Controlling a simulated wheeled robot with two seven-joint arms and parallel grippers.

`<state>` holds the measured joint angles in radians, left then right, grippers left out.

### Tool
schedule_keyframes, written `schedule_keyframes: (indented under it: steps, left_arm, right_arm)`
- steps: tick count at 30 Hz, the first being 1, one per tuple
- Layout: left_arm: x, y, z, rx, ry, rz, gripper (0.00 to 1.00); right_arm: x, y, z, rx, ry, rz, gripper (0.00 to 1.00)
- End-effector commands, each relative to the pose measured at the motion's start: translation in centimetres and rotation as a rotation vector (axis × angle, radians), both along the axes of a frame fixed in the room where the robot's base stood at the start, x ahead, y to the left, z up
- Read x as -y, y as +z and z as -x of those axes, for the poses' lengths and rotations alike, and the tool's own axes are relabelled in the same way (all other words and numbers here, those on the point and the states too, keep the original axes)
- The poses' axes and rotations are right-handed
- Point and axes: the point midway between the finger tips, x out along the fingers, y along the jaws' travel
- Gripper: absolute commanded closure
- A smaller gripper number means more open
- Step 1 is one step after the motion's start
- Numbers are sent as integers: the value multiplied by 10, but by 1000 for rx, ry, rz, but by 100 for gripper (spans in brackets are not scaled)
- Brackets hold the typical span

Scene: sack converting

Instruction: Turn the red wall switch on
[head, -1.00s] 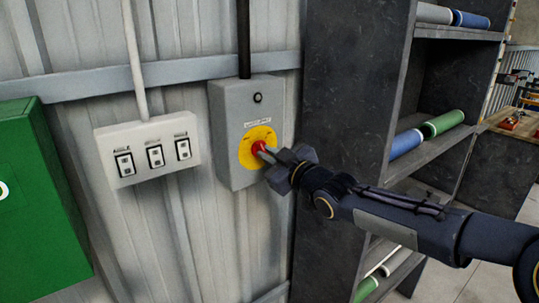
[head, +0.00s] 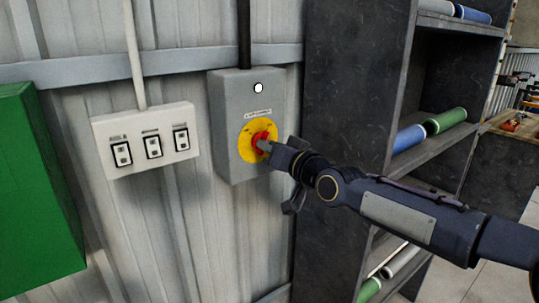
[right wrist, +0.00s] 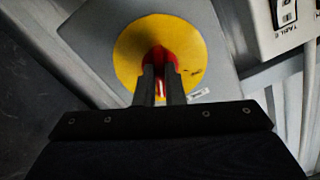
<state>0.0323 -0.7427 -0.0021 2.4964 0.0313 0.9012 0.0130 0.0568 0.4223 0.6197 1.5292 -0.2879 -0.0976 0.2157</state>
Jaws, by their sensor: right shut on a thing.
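The red switch knob (head: 261,140) sits on a round yellow plate (head: 245,145) on the front of a grey wall box (head: 228,110). A small round lamp (head: 258,88) above it shows bright white. My right gripper (head: 264,146) reaches in from the right and is shut on the red knob. In the right wrist view the two dark fingers (right wrist: 163,88) hold the red knob (right wrist: 158,58) between them, in front of the yellow plate (right wrist: 130,45). The fingers cover part of the knob. My left gripper is not in view.
A white panel (head: 113,165) with 3 rocker switches hangs left of the grey box. A green cabinet (head: 40,190) stands at the far left. A dark shelf (head: 345,100) with blue and green rolls (head: 445,121) stands close on the right, behind my arm.

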Motion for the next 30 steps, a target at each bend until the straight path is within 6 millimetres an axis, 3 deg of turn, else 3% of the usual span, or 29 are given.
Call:
schedule_keyframes:
  steps: [12, 30]
  left_arm:
    - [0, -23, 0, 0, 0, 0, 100]
    - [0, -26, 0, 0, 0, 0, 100]
  right_arm:
    - [-1, -2, 0, -155, 1, -212, 100]
    - [-1, -1, 0, -201, 1, -269, 100]
